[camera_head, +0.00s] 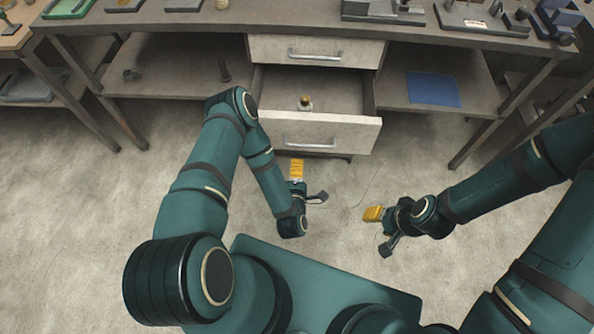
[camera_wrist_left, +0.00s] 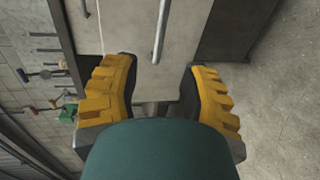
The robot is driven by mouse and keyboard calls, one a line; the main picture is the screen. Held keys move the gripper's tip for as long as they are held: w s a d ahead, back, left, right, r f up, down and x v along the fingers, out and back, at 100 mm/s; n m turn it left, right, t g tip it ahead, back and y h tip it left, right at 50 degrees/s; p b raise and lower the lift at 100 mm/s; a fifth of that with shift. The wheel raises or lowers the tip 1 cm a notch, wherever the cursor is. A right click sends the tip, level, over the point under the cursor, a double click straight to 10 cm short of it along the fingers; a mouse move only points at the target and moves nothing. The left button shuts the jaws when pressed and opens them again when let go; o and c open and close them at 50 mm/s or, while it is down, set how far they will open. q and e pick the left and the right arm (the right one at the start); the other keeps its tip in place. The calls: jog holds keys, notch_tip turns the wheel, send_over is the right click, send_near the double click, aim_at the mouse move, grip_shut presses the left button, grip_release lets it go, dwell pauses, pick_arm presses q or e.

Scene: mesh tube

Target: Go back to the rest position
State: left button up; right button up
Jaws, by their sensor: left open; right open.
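My left gripper (camera_head: 297,170) is in front of the drawer unit in the head view, just below the pulled-out lower drawer. In the left wrist view its yellow fingers (camera_wrist_left: 160,98) are spread apart with nothing between them. The drawer front and its handle (camera_wrist_left: 161,32) show beyond the fingers. My right gripper (camera_head: 373,214) is to the right over bare floor, its yellow fingertips pointing left. It is open and I see nothing held in it. The open drawer (camera_head: 345,128) holds a small brass-coloured object (camera_head: 305,103).
A workbench (camera_head: 300,25) with several tools and fixtures runs along the back. The upper drawer (camera_head: 316,50) is closed. A blue sheet (camera_head: 433,89) lies on the right lower shelf. Another table (camera_head: 20,38) stands at the far left. The floor around my grippers is clear.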

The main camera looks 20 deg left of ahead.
pick_arm(q)
jog(key=shift+s+d+r, duration=0.1)
jog(key=shift+s, duration=0.25)
dwell(0.3)
jog(key=s+d+r+m+g+h, duration=0.3)
jog(key=s+r+m+g+h, duration=0.1)
jog(key=m, duration=0.5)
jog(key=s+d+r+m+g+h, duration=0.3)
jog(key=s+m+g, duration=0.3)
jog(key=m+g, duration=0.3)
jog(key=shift+s+d+r+m+h, duration=0.3)
jog(key=shift+r+m+h, duration=0.2)
jog(key=shift+r+m, duration=0.35)
